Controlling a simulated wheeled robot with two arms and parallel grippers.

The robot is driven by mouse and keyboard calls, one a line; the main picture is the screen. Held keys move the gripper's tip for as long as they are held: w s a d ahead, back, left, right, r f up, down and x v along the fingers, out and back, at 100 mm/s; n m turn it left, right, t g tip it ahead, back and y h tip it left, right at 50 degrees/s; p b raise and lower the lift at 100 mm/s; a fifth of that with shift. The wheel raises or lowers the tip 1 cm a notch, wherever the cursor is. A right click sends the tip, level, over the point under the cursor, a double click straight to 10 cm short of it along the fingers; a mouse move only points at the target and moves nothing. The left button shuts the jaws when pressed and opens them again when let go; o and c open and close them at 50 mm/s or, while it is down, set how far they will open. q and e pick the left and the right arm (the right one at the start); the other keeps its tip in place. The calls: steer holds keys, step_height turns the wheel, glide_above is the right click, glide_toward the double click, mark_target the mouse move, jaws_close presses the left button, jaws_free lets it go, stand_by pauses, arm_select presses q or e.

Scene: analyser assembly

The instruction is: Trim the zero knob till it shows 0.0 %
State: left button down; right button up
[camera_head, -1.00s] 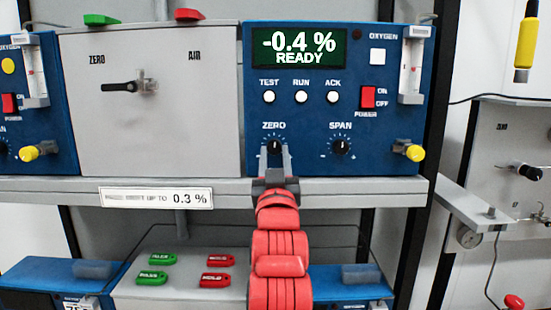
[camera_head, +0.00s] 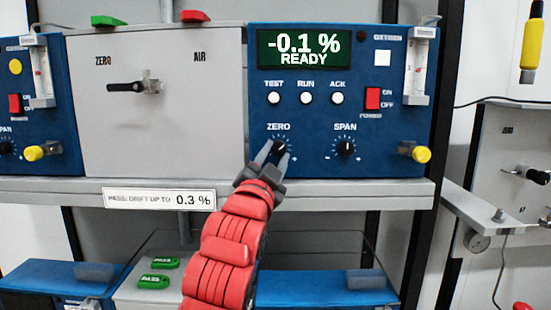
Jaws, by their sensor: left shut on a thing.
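The zero knob (camera_head: 279,147) is a small black dial under the label ZERO on the blue analyser panel (camera_head: 315,172). My left gripper (camera_head: 273,153) comes up from below on its red arm, its two grey fingers shut on the zero knob and tilted to the right. The fingers hide part of the knob. The green display (camera_head: 303,48) reads -0.1 % and READY. My right gripper is not in view.
The span knob (camera_head: 345,147) is close on the right of the zero knob. White TEST, RUN and ACK buttons and a red power switch (camera_head: 373,99) sit above. A grey shelf edge (camera_head: 350,190) runs below, with a drift label (camera_head: 159,198) reading 0.3 %.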

arm_select(q)
steer(key=shift+m, duration=0.4)
steer(key=c, duration=0.5)
jaws_free()
